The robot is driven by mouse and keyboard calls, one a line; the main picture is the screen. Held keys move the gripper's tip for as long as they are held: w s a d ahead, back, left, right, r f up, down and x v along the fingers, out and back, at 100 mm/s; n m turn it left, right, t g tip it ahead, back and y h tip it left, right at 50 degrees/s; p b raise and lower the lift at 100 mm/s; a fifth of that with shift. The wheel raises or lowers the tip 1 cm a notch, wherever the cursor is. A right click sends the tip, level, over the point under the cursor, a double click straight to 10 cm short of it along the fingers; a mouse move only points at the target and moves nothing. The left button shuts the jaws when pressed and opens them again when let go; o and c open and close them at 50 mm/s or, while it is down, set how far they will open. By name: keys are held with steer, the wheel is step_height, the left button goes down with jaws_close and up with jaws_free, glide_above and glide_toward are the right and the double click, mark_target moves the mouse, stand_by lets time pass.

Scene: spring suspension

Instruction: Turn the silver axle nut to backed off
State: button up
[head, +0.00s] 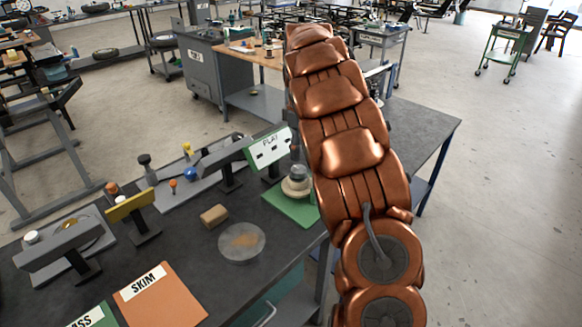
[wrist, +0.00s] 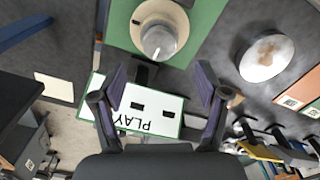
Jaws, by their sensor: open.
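The silver axle nut (head: 298,172) sits on a round beige hub (head: 296,188) on a green mat (head: 290,207), beside my copper arm. In the wrist view the nut (wrist: 158,42) shows from above at the top centre, on the beige hub (wrist: 140,18). My gripper (wrist: 162,72) is open and empty, its two fingers spread wide. In that picture the nut lies above the gap between the fingertips, apart from both. A white PLAY sign (wrist: 150,124) shows upside down between and below the fingers. In the head view my gripper is not seen.
The PLAY sign (head: 268,148) stands close to the nut. A round disc (head: 242,243), a wooden block (head: 214,215) and an orange SKIM card (head: 160,297) lie on the dark bench. Gauge stands (head: 132,207) are at the left.

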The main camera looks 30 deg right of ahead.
mark_target(299, 169)
steer(key=shift+f+p, duration=1.15)
steer(key=shift+f, duration=2.45)
steer(key=shift+c, duration=0.4)
steer(key=c, duration=1.1)
steer(key=shift+a+f+n+b, duration=0.1)
steer(key=shift+f+n+b, duration=0.2)
steer(key=shift+b, duration=0.75)
steer(key=shift+r, duration=0.25)
steer(key=o, duration=1.2)
